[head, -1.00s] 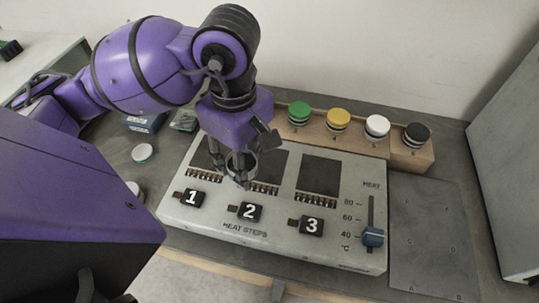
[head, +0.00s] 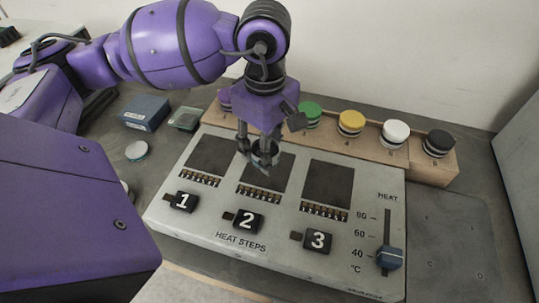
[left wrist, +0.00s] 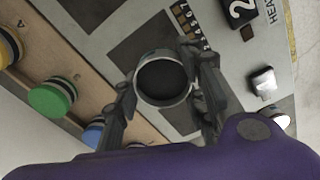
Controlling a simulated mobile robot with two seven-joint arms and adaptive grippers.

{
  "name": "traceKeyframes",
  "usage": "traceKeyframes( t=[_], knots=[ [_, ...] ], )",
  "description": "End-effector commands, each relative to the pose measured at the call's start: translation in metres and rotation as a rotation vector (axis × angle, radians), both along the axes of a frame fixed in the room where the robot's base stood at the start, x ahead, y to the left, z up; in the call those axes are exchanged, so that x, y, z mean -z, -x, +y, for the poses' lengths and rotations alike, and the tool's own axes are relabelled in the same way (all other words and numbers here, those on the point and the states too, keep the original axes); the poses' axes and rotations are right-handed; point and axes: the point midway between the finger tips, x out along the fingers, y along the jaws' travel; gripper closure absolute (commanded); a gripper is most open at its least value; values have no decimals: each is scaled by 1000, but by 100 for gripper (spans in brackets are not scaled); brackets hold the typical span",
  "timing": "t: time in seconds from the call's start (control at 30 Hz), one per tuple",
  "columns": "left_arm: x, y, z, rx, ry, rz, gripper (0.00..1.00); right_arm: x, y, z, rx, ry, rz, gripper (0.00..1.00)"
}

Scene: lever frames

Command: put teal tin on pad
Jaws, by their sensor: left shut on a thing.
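My left gripper (head: 258,158) is shut on a small round tin (head: 265,153), with a finger on either side. In the left wrist view the tin (left wrist: 163,80) shows a pale grey-teal rim and a dark inside. The heating panel has three dark square pads: the left pad (head: 212,155), the middle pad (head: 272,180) and the right pad (head: 328,185). The tin is over the far part of the middle pad, above label 2. I cannot tell whether its base touches the pad. My right gripper is not in view.
A wooden rail behind the panel carries green (head: 310,112), yellow (head: 351,122), white (head: 395,132) and black (head: 438,142) buttons. A blue heat slider (head: 390,257) is at right. A blue box (head: 146,112), a green-grey item (head: 186,118) and a pale round lid (head: 136,151) lie left.

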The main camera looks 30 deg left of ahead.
Motion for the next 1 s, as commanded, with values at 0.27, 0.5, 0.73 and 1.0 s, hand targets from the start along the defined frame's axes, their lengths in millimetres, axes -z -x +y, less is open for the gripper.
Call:
traceKeyframes(
  t=[0.27, 0.5, 0.73, 1.0],
  knots=[
    [17, -14, 1, -1, 1, 1, 90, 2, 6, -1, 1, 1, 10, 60],
    [48, -14, 1, 0, 1, 1, 90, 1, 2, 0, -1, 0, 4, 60],
    [48, -15, 1, 0, 0, -1, 90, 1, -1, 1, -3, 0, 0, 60],
    [52, -15, 1, 0, 0, 0, 45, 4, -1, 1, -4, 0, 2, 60]
  ],
)
